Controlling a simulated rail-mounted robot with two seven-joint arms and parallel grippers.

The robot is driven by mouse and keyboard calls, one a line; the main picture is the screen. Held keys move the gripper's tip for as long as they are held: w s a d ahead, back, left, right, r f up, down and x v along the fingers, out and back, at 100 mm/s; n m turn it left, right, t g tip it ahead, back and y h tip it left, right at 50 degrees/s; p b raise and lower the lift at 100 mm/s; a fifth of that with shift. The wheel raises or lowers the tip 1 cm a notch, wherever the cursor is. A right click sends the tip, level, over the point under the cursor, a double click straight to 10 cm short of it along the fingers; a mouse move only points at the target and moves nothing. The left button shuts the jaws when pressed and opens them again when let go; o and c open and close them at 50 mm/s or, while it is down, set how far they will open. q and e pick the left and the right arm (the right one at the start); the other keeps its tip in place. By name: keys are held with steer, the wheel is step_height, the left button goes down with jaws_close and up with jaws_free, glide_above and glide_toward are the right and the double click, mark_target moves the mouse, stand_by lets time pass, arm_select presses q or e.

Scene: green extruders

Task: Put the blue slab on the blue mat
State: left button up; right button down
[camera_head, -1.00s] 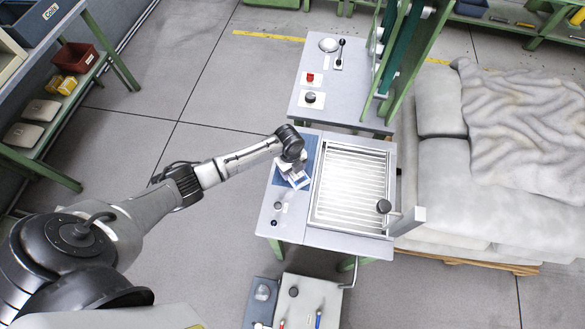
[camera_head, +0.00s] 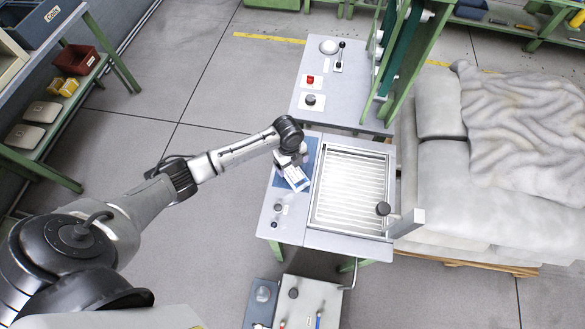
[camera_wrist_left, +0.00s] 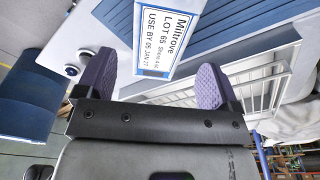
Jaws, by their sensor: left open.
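The blue slab (camera_head: 296,179) has a white printed label on top and blue at its edge. In the head view it lies on the lower part of the blue mat (camera_head: 313,150), turned at an angle. In the left wrist view the slab (camera_wrist_left: 168,38) shows over the ribbed blue mat (camera_wrist_left: 235,25); I cannot tell whether its end overhangs the mat's edge. My left gripper (camera_head: 290,161) is just above the slab. In the wrist view its two purple fingers (camera_wrist_left: 153,80) are spread, with the slab ahead between them, apart from both. My right gripper is out of view.
A slatted metal tray (camera_head: 352,190) fills the table right of the mat. Small knobs (camera_head: 277,207) sit on the table's front left. A control table (camera_head: 325,90) with buttons and a green frame (camera_head: 400,60) stand behind. A covered pallet (camera_head: 480,190) is at right.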

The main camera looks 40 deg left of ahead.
mark_target(291, 168)
arm_select(q)
step_height(291, 168, up, 7)
steer(key=shift+a, duration=0.35)
steer(key=s+d+f+n+t, duration=0.25)
steer(key=s+d+n, duration=0.55)
steer(key=s+d, duration=0.5)
steer(key=s+a+r+n, duration=0.1)
steer(key=s+r+n, duration=0.1)
steer(key=s+n, duration=0.3)
steer(key=s+a+r+n+t+y, duration=0.1)
steer(key=s+a+r+n, duration=0.1)
steer(key=s+n, duration=0.3)
steer(key=s, duration=0.3)
steer(key=shift+s+a+r+n, duration=0.2)
steer(key=shift+s+a+n, duration=0.1)
steer(key=shift+s+n, duration=0.1)
steer(key=shift+w+t, duration=0.1)
steer(key=shift+t, duration=0.15)
step_height(291, 168, up, 20)
steer(key=p, duration=2)
steer(key=shift+r+p, duration=0.15)
steer(key=shift+p, duration=0.2)
